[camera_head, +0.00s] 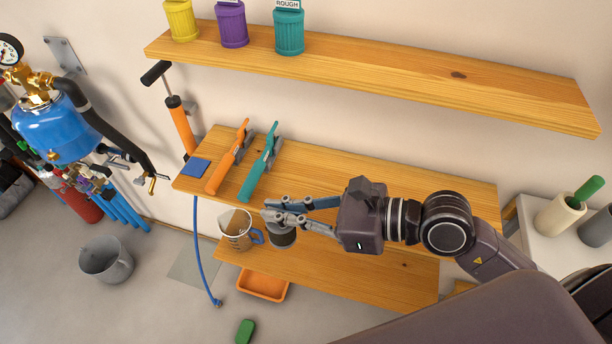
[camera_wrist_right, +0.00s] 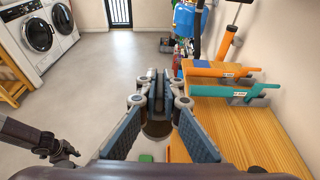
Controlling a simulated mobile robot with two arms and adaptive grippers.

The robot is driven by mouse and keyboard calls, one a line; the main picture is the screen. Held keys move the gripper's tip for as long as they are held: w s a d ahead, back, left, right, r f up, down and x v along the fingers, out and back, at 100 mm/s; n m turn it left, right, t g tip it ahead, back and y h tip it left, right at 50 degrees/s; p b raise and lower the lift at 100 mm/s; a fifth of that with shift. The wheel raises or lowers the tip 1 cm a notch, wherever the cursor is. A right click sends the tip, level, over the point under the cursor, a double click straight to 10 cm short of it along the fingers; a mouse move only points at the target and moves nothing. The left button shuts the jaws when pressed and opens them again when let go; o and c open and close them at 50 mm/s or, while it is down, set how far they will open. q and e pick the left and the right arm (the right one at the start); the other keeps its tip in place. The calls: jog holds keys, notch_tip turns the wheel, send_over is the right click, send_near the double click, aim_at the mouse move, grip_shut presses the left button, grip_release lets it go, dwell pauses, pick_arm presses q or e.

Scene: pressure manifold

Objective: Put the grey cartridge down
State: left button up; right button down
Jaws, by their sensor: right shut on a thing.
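My right gripper (camera_head: 268,212) is shut on the grey cartridge (camera_head: 282,239), a short dark grey cylinder below its fingertips. The cartridge hangs near the front edge of the wooden middle shelf (camera_head: 330,180), beside a clear mug (camera_head: 236,230) with a blue handle. In the right wrist view the cartridge (camera_wrist_right: 157,128) is a dark round shape between the fingers, partly hidden by them. A part of my left arm with what looks like its gripper (camera_wrist_right: 66,152) shows small at the left of the wrist view; its jaws are unclear.
An orange-handled tool (camera_head: 222,170) and a teal-handled tool (camera_head: 257,170) lie on the middle shelf near a blue pad (camera_head: 195,168). The lower shelf (camera_head: 350,278) has bare room at right. An orange tray (camera_head: 262,286) sits below. Cups (camera_head: 558,215) stand on a white surface at right.

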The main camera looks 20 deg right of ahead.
jog(key=w+d+p, duration=0.3)
jog(key=w+d, duration=0.5)
jog(key=w, duration=0.4)
jog(key=f, duration=0.2)
jog(key=w+f+p, duration=0.1)
jog(key=f, duration=0.1)
jog(key=d+f, duration=0.1)
jog(key=f, duration=0.2)
jog(key=shift+w+p, duration=0.25)
jog(key=shift+p, duration=0.15)
pick_arm(q)
notch_tip(320, 180, up, 4)
jog(key=shift+w+f, duration=0.15)
jog(key=shift+f, duration=0.1)
jog(key=shift+f, duration=0.1)
pick_arm(e)
jog(key=shift+f, duration=0.1)
jog(key=c, duration=2.6)
grip_release()
jog(key=shift+f, duration=0.1)
jog(key=o, duration=0.5)
